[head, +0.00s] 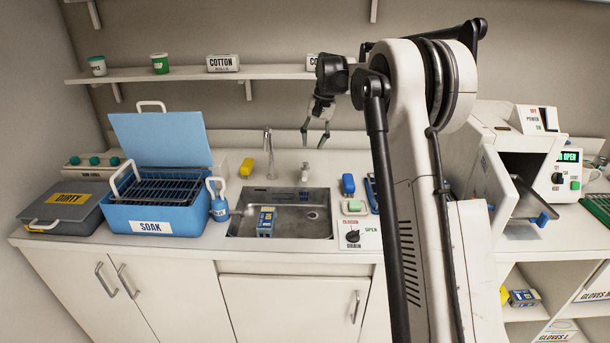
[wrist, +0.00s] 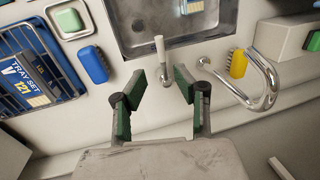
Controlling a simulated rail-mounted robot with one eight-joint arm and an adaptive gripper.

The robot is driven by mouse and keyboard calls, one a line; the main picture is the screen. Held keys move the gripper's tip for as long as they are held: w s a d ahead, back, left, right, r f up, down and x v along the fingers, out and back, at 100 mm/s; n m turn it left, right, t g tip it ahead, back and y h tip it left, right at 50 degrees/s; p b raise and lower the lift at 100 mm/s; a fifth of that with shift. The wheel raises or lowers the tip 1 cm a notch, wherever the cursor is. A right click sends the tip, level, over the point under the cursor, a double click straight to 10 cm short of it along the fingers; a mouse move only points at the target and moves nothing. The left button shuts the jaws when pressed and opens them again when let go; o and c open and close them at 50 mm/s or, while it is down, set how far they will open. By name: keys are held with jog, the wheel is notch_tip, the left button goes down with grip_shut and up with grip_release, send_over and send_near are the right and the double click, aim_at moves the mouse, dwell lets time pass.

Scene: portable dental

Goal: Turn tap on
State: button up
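The tap's chrome curved spout (head: 268,152) stands behind the metal sink (head: 240,226), and it also shows at the right of the wrist view (wrist: 268,88). A small pale upright lever (head: 305,172) stands to the right of the spout, behind the sink. In the wrist view the lever (wrist: 160,48) lies just beyond my fingertips, roughly in line with the gap between them. My gripper (head: 316,137) is open and empty above the lever. Both fingers (wrist: 161,82) show apart in the wrist view. No running water shows at the spout.
A yellow brush (head: 246,167) sits left of the spout, and a blue brush (head: 348,184) right of the sink. A blue soak box (head: 190,221) with an open lid stands left. A shelf (head: 185,74) runs along the wall behind. A blue-labelled packet (head: 266,222) is in the sink.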

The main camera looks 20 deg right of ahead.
aim_at(305, 176)
jog(key=f, duration=0.4)
jog(key=a+f, duration=0.1)
jog(key=f, duration=0.4)
jog(key=w+a+f, duration=0.1)
jog(key=f, duration=0.3)
jog(key=shift+a+f, duration=0.15)
jog(key=shift+a, duration=0.05)
grip_shut()
